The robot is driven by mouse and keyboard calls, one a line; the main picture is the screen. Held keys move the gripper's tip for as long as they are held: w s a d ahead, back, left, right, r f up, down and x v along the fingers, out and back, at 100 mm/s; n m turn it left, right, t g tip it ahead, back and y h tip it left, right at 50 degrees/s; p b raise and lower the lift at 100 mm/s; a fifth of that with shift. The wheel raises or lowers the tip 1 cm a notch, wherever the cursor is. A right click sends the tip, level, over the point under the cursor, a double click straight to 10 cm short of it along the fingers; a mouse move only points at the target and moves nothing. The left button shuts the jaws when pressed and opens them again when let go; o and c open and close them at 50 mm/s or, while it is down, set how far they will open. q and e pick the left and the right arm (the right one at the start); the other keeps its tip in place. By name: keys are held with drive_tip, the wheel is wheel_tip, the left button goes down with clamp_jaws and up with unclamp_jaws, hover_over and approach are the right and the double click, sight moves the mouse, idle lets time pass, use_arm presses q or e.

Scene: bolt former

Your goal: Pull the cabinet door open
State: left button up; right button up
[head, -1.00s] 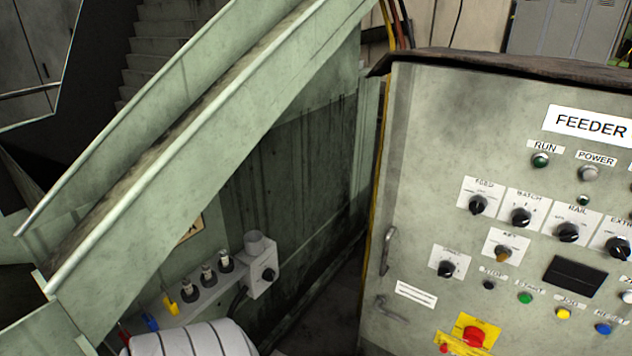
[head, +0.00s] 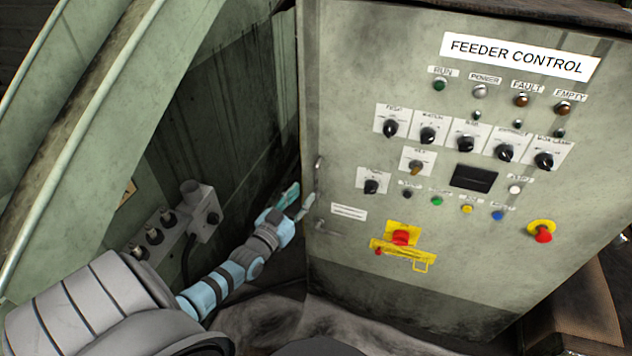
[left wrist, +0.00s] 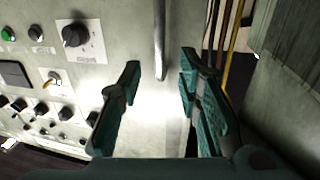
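In the left wrist view the gripper (left wrist: 161,75) is open, and the handle (left wrist: 160,40) stands between the two teal fingers' lines, with a gap on each side. I cannot tell how deep the handle sits between them. My right gripper is not in view.
Knobs, lamps and buttons cover the panel, with a red emergency button (head: 401,237) on yellow low down. A grey switch box (head: 203,210) and sloping green chute (head: 90,110) stand left of the cabinet. Cables (left wrist: 232,45) run beside the door edge.

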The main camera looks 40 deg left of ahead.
sight(315, 181)
use_arm(q)
drive_tip(key=w+b, duration=0.1)
drive_tip(key=w, duration=0.1)
drive_tip(key=w+b, duration=0.1)
drive_tip(key=w, duration=0.2)
drive_tip(key=w+a+b, duration=0.1)
drive_tip(key=w+b, duration=0.1)
drive_tip(key=w, duration=0.1)
drive_tip(key=shift+w+a+f, duration=0.1)
drive_tip(key=shift+f, duration=0.25)
drive_tip(key=shift+r, duration=0.2)
clamp_jaws()
